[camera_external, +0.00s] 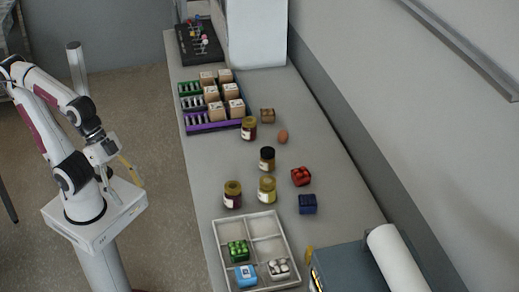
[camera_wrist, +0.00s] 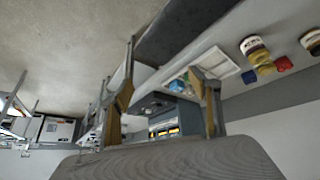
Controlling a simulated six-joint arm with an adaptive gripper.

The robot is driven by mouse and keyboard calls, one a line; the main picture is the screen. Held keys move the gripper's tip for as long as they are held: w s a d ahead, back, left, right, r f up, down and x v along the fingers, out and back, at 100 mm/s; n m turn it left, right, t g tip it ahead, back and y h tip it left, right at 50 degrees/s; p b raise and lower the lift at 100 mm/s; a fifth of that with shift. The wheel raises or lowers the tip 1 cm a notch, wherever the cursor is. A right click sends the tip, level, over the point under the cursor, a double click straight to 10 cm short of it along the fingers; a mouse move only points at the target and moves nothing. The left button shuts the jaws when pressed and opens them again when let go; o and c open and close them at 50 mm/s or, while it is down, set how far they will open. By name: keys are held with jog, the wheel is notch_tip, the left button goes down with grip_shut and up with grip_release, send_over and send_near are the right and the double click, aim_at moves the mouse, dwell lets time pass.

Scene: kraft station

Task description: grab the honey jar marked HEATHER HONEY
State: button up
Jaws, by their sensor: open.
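Several small jars stand upright on the bench in the external view: a dark red jar (camera_external: 249,129) beside the box racks, a black-lidded jar (camera_external: 267,158), a yellow jar (camera_external: 267,189) and another dark red jar (camera_external: 232,194). Their labels are too small to read, so I cannot tell which is HEATHER HONEY. My gripper (camera_external: 122,180) is open and empty, left of the bench and well away from the jars. In the wrist view my gripper (camera_wrist: 163,65) has its two fingers spread, with jars (camera_wrist: 252,46) tilted at the upper right.
A divided white tray (camera_external: 251,221) holds green, blue and white items in front. A red block (camera_external: 301,176), a blue block (camera_external: 307,204), a brown egg-like item (camera_external: 283,137) and a small brown box (camera_external: 267,115) lie near the jars. A grey machine (camera_external: 350,270) stands front right.

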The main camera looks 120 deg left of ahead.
jog(key=w+a+f+n+t+y, duration=0.35)
jog(key=w+a+n, duration=0.25)
jog(key=w+a, duration=1.25)
jog(key=n+g+y, duration=0.5)
jog(key=n+y, duration=0.2)
jog(key=y, duration=0.2)
send_near(261, 159)
jog(key=shift+w+a+f, duration=0.25)
jog(key=shift+w+a, duration=0.05)
jog(key=shift+a, duration=0.15)
jog(key=shift+a+f, duration=0.1)
jog(key=shift+x, duration=3.15)
jog(key=shift+w+a, duration=0.1)
